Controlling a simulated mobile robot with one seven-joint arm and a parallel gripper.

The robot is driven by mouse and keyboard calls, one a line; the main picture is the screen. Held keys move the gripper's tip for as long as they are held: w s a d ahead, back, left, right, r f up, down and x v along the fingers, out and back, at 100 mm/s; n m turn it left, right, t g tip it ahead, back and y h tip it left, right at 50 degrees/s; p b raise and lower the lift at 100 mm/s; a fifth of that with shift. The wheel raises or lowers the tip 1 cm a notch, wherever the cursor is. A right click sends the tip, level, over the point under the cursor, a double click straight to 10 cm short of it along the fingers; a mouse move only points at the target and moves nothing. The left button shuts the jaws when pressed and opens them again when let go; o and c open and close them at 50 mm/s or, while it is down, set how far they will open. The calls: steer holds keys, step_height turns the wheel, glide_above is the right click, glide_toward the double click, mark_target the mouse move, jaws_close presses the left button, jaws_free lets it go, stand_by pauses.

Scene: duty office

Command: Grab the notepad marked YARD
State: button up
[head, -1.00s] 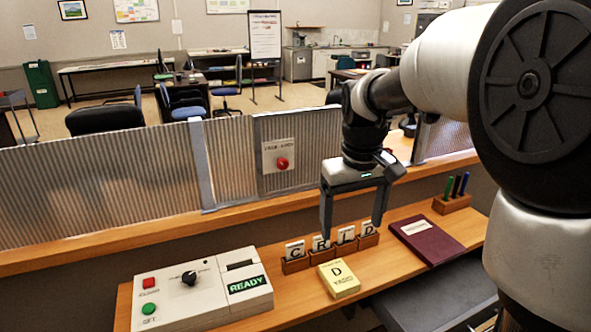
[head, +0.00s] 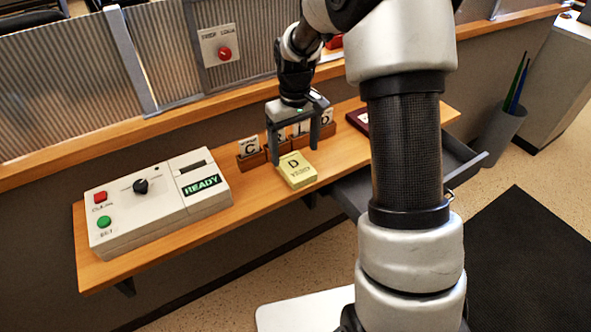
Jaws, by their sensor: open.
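A yellow notepad (head: 296,173) lies on the wooden shelf in front of the card holders. My gripper (head: 295,156) is open, fingers pointing down, at the pad's far edge. One fingertip is near the pad's far left corner and the other is beyond its far right side. I cannot tell whether the fingers are level with the pad or above it. Nothing shows between them but the pad's far edge and the cards behind.
Wooden card holders (head: 252,161) with lettered cards stand right behind the pad, partly hidden by my gripper. A control box (head: 158,200) reading READY is on the left. A dark red book (head: 357,119) lies to the right, partly behind my arm. An open drawer (head: 349,194) juts out below the shelf.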

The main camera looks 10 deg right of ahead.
mark_target(295, 166)
steer(key=shift+s+f, duration=0.2)
steer(key=shift+f, duration=2.7)
steer(key=c, duration=1.2)
